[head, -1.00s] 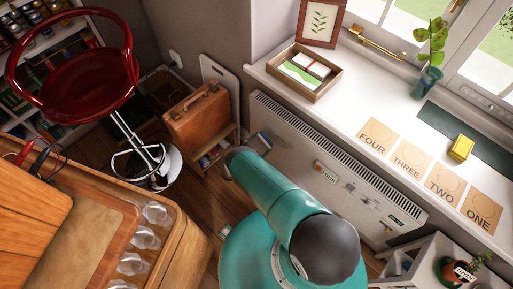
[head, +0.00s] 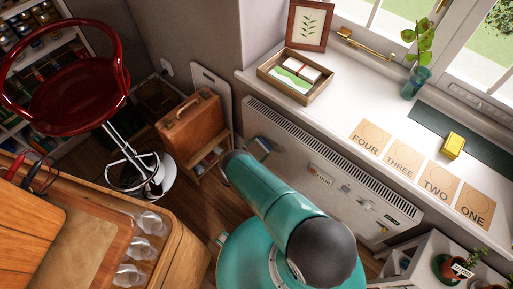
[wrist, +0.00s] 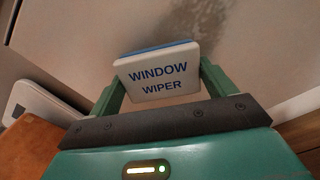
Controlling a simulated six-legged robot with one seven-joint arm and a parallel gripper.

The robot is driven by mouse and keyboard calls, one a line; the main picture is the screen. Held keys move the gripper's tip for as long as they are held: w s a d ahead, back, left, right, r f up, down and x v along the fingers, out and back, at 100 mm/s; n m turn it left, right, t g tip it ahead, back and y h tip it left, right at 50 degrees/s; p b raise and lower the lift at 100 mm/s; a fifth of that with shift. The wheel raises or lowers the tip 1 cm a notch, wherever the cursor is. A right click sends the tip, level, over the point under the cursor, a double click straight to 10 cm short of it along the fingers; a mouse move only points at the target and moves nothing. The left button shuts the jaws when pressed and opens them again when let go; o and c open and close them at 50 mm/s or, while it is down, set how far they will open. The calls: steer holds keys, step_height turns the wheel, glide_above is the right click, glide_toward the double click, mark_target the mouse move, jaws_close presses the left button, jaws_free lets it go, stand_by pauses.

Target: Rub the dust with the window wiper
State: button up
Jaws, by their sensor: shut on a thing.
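The window wiper (wrist: 158,77), a white block with blue lettering and a blue edge at the far side, is between the two green fingers of my gripper (wrist: 160,72) in the wrist view. My gripper is shut on it. A dark, smudged dust patch (wrist: 195,18) shows on the pale surface beyond the wiper, at the top of the wrist view. I cannot tell whether the wiper touches that surface. In the head view a small pale and blue block, likely the wiper (head: 262,145), shows just beyond my arm's end, close to the white radiator (head: 290,140); the fingers are hidden.
The windowsill (head: 335,100) above holds a wooden tray (head: 268,72), a picture frame (head: 307,22), a plant vase (head: 415,82), a yellow block (head: 452,145) and numbered cards. A suitcase (head: 188,122) and red stool (head: 75,105) stand left. A wooden counter (head: 185,262) is near front left.

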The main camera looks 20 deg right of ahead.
mark_target(257, 142)
steer(key=shift+s+d, duration=1.15)
steer(key=shift+s, duration=0.7)
steer(key=shift+s+d, duration=1.15)
steer(key=shift+s, duration=0.75)
steer(key=shift+s+d, duration=1.15)
steer(key=shift+s, duration=0.7)
steer(key=shift+d+r, duration=0.15)
steer(key=shift+r, duration=0.65)
steer(key=shift+w+a, duration=0.45)
steer(key=shift+w, duration=0.75)
steer(key=shift+w+a, duration=0.5)
steer(key=shift+w, duration=0.65)
steer(key=shift+w+a, duration=0.45)
steer(key=shift+w, duration=0.75)
steer(key=shift+w+a, duration=0.45)
steer(key=shift+w, duration=0.35)
steer(key=shift+w+a, duration=0.45)
steer(key=shift+w, duration=0.3)
